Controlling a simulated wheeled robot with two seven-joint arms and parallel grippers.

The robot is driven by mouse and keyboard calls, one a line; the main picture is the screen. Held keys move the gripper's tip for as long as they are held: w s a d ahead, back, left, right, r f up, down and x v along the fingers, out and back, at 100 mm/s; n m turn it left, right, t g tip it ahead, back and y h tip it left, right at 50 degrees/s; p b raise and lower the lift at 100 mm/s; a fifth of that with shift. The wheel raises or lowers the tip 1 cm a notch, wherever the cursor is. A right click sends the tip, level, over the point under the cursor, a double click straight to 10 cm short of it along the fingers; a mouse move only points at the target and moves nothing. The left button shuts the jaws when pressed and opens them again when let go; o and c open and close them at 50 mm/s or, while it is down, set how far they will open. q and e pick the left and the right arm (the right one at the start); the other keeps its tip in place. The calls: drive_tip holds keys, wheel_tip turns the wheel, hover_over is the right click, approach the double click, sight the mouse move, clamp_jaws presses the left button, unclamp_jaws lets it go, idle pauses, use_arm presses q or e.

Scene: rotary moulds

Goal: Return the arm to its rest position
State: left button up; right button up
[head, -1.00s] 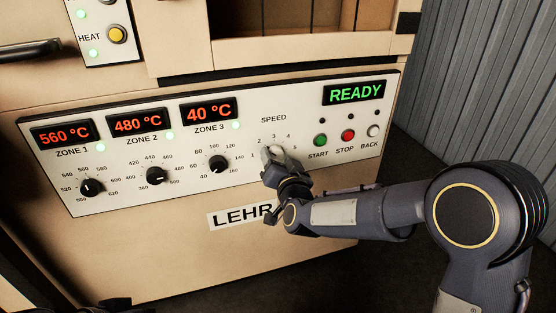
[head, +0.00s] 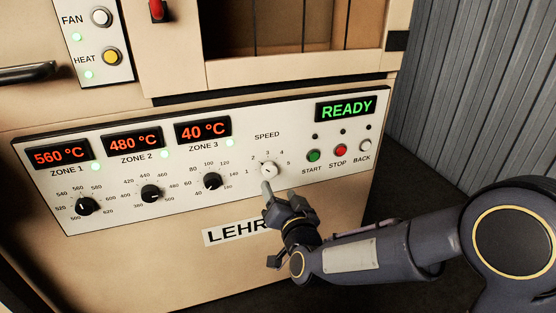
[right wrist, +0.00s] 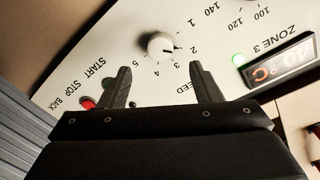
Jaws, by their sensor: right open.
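My right gripper (head: 279,192) is open and empty in front of the control panel (head: 240,205), just below the white speed knob (head: 268,170). In the right wrist view its two fingers (right wrist: 157,85) stand apart, and the speed knob (right wrist: 160,46) shows beyond them, clear of both. The knob's dark mark points near 2 in that view. My right arm (head: 380,250) reaches in from the right, bent at a large joint. My left gripper is not in view.
The panel has a green start button (head: 314,156), a red stop button (head: 341,150) and a white back button (head: 368,145). Black zone knobs (head: 151,194) sit to the left. The display (head: 346,109) reads READY. A grey corrugated wall (head: 470,90) stands at right.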

drive_tip(key=s+d+n+g, duration=0.1)
drive_tip(key=s+d+g, duration=0.4)
drive_tip(key=s+d, duration=0.7)
drive_tip(key=s+d+f+g, duration=0.2)
drive_tip(key=s+d+g, duration=0.15)
drive_tip(key=s, duration=0.55)
drive_tip(key=s+d+f+g, duration=0.2)
drive_tip(key=s+d+g, duration=0.15)
drive_tip(key=s, duration=0.65)
wheel_tip(320, 180, up, 33)
drive_tip(key=p, duration=3.4)
drive_tip(key=shift+w+n+t+h, duration=0.4)
drive_tip(key=shift+r, duration=0.1)
drive_tip(key=shift+c, duration=0.4)
